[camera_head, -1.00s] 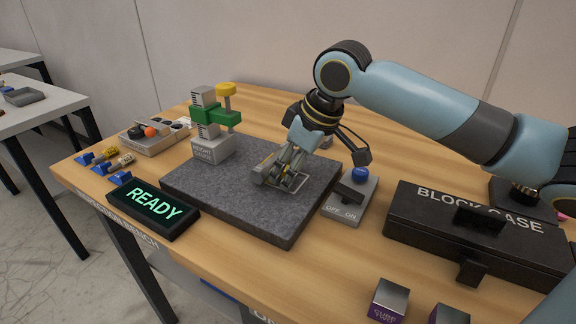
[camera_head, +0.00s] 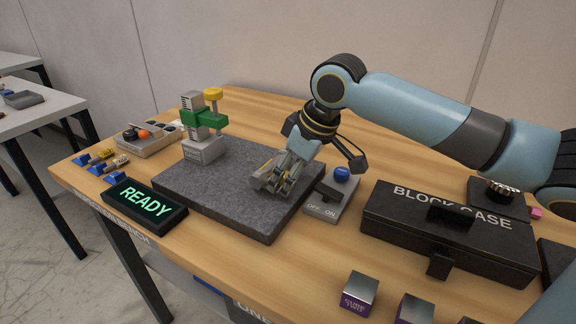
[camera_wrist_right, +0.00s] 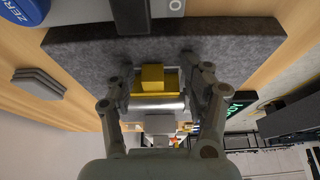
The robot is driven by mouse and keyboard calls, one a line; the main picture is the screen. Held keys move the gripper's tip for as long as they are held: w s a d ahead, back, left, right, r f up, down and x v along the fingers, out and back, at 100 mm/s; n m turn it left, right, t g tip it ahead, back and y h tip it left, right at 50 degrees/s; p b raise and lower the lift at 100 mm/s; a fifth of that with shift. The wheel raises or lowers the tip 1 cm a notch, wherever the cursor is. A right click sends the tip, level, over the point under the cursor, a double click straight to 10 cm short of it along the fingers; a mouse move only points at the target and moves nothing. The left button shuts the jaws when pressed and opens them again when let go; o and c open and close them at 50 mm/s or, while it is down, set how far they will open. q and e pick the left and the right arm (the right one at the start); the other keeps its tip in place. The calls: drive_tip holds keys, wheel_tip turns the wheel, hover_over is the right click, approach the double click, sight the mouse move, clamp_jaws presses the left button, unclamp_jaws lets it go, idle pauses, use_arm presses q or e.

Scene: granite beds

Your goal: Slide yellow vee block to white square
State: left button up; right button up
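The yellow vee block (camera_wrist_right: 152,78) lies on the dark granite plate (camera_head: 205,190), with a silver cylindrical piece beside it in the right wrist view. My right gripper (camera_head: 278,180) is low over the right part of the plate. Its fingers (camera_wrist_right: 157,88) are on both sides of the block and appear closed on it; the exact contact is hard to see. In the head view only a little yellow (camera_head: 265,166) shows by the fingers. The white square is hidden by the gripper and block now. My left gripper is not in view.
A switch box with a blue knob (camera_head: 342,173) stands close at the plate's right edge. A green-armed stand (camera_head: 203,148) is at the back left. The READY display (camera_head: 145,204) is at the front left. A black block case (camera_head: 450,232) and purple-sided cubes (camera_head: 359,293) are right.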

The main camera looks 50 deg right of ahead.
drive_tip(key=shift+o, duration=0.9)
drive_tip(key=shift+d+f, duration=0.1)
drive_tip(key=shift+r, duration=0.35)
drive_tip(key=v, duration=0.5)
drive_tip(key=shift+s+d+r, duration=0.15)
drive_tip(key=shift+s+r, duration=0.1)
drive_tip(key=shift+r, duration=0.1)
drive_tip(key=shift+s+r, duration=0.25)
drive_tip(key=shift+r, duration=0.35)
drive_tip(key=shift+f, duration=0.1)
